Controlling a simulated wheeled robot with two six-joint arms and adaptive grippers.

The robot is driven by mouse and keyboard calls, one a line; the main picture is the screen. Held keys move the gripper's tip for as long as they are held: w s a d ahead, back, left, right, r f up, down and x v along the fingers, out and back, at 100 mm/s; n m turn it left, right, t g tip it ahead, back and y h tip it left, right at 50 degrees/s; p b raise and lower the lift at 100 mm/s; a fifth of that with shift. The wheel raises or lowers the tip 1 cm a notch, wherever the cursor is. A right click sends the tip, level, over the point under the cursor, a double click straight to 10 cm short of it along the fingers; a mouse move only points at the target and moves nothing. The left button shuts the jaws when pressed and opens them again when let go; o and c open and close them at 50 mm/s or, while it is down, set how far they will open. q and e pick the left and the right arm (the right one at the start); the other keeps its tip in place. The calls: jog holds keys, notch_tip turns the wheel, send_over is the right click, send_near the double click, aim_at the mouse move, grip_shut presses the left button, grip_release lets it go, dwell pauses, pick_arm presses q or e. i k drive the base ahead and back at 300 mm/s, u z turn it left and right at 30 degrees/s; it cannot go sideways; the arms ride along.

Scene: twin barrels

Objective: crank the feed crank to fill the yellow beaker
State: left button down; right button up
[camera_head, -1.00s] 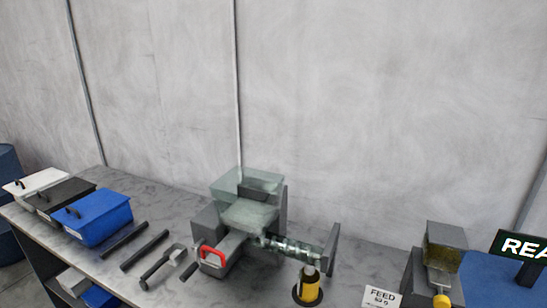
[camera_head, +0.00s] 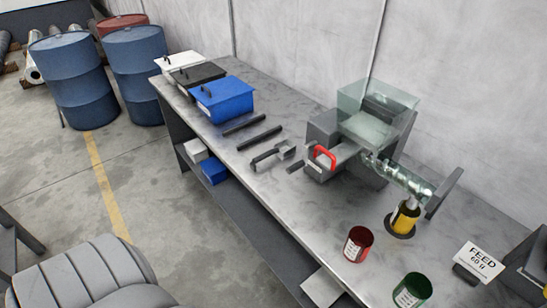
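The feeder machine (camera_head: 330,125) stands on the bench at right, with a clear hopper (camera_head: 378,108) holding pale material. A clear auger tube (camera_head: 400,177) runs from it to a grey end plate (camera_head: 444,193). The yellow beaker (camera_head: 404,221) stands upright on a dark round base under the tube's outlet. Its fill level is hidden. I cannot clearly make out the feed crank; the end plate may hide it. A red handle (camera_head: 324,157) sits on the machine's front. A sign (camera_head: 478,261) reads "FEED 60 g". Neither gripper is in view.
A red beaker (camera_head: 357,246) and a green beaker (camera_head: 411,291) stand near the bench's front edge. Dark bars (camera_head: 258,139), a scoop (camera_head: 272,154) and lidded bins (camera_head: 222,99) lie to the left. Blue barrels (camera_head: 75,80) stand on the floor. The floor between is largely clear.

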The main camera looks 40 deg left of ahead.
aim_at(292, 169)
jog(key=u, duration=1.2)
jog(key=k, duration=0.95)
jog(key=z, duration=0.1)
